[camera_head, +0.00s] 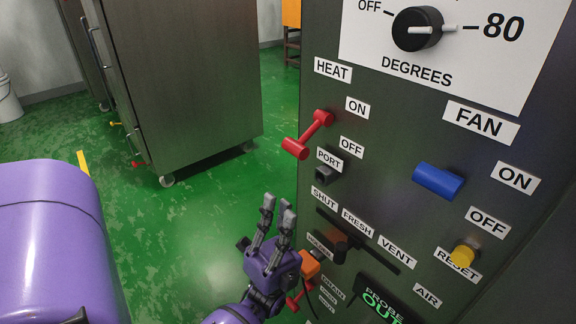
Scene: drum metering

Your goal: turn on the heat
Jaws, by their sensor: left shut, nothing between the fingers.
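The heat switch is a red lever (309,134) on the dark control panel, below the HEAT label (333,70). Its ON label (357,108) and OFF label (351,147) are to its right. The lever sticks out from the panel, its thicker handle end low and to the left. I cannot tell for sure which setting it is at. My left gripper (277,206) is below and slightly left of the lever, apart from it, fingers pointing up. It is shut and empty. My right gripper is not in view.
The panel also bears a black degrees dial (417,29), a blue fan switch (438,180), a yellow reset button (463,254) and a black vent slider knob (340,248). An orange block (310,263) is close beside my left gripper. A steel cabinet (185,80) stands behind on green floor.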

